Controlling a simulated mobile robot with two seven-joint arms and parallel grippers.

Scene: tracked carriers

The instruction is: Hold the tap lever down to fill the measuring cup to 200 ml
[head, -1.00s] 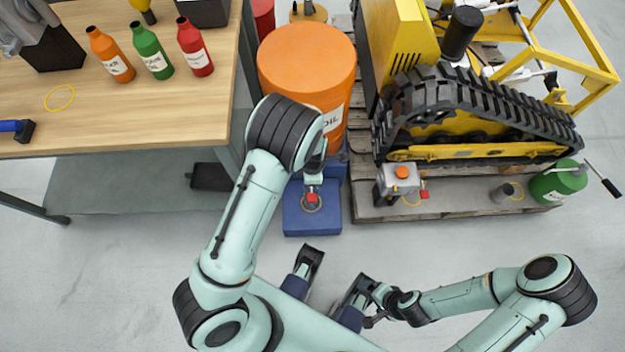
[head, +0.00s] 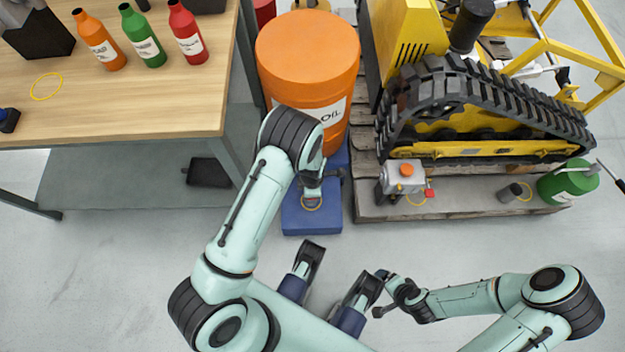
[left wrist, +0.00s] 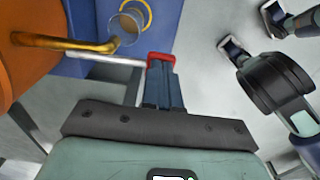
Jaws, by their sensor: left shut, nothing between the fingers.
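The orange drum (head: 308,50) stands behind a blue stand (head: 292,222). In the left wrist view, its brass spout (left wrist: 70,43) reaches out with its mouth beside and above the measuring cup (left wrist: 128,20). The cup stands inside a yellow ring and looks brownish inside; its level cannot be read. A pale lever (left wrist: 100,59) ends in a red tip (left wrist: 160,57). My left gripper (left wrist: 162,75) is shut and empty, its fingertips at the red tip; contact is unclear. It also shows above the stand in the head view (head: 312,190). My right gripper (head: 380,292) is open and empty.
A wooden bench (head: 150,110) with several bottles stands at the left. A tracked yellow machine (head: 480,110) sits on a pallet at the right, with a small tap unit (head: 404,178), grey cup (head: 510,192) and green canister (head: 568,182). Floor in front is clear.

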